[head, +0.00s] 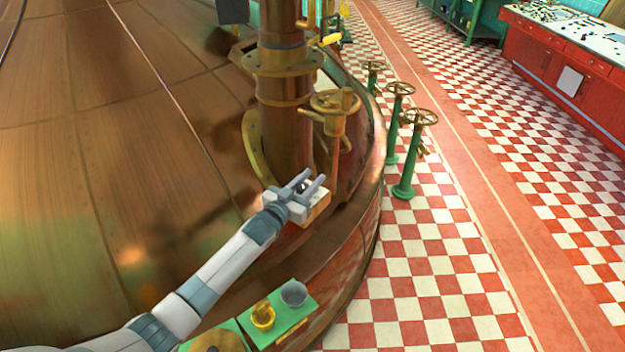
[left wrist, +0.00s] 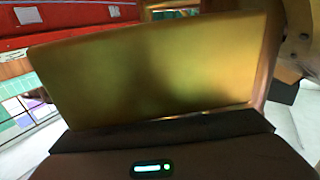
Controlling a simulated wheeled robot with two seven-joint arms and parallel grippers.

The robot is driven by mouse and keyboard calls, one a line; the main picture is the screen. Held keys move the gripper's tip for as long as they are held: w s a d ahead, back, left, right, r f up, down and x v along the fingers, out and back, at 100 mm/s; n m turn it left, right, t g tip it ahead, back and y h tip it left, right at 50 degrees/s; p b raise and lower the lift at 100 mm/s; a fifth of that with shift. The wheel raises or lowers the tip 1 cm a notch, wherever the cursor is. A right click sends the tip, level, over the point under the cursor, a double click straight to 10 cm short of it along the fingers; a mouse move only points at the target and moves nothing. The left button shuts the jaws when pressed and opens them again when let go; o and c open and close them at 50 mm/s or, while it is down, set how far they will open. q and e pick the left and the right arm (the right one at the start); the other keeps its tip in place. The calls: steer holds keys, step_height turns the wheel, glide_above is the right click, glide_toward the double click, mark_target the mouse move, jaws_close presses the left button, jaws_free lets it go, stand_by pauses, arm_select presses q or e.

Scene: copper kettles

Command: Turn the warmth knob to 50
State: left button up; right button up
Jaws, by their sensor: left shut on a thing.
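My left gripper (head: 314,177) reaches in from the lower left in the head view, beside the base of the tall copper column. Its fingers are close around a small dark thing (head: 303,187), which seems to be the warmth knob. The fingers and wrist hide most of it, and no scale or number can be read. A pale box (head: 319,206) sits just under and behind the gripper. In the left wrist view a plain brass-coloured surface (left wrist: 160,65) fills the middle, and the knob cannot be made out. My right gripper is not in view.
The copper column (head: 285,120) rises behind the gripper, with a brass handwheel (head: 335,102) on its right. A green tray (head: 280,322) with two small cups is on the ledge below.

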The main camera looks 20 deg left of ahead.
arm_select(q)
steer(key=n+y, duration=0.1)
steer(key=y, duration=0.1)
steer(key=shift+a+n+t+y, duration=0.2)
steer(key=shift+n+t+y, duration=0.1)
steer(key=shift+n, duration=0.1)
steer(key=shift+w+a+n+y+b, duration=0.1)
steer(key=shift+a+n+y+b, duration=0.3)
steer(key=shift+y, duration=0.35)
steer(key=shift+a+n+y+b, duration=0.1)
steer(key=shift+n+y+b, duration=0.1)
steer(key=shift+n+y, duration=0.45)
steer(key=shift+y, duration=0.4)
steer(key=shift+r, duration=0.1)
steer(key=o, duration=1)
steer(key=shift+o, duration=0.2)
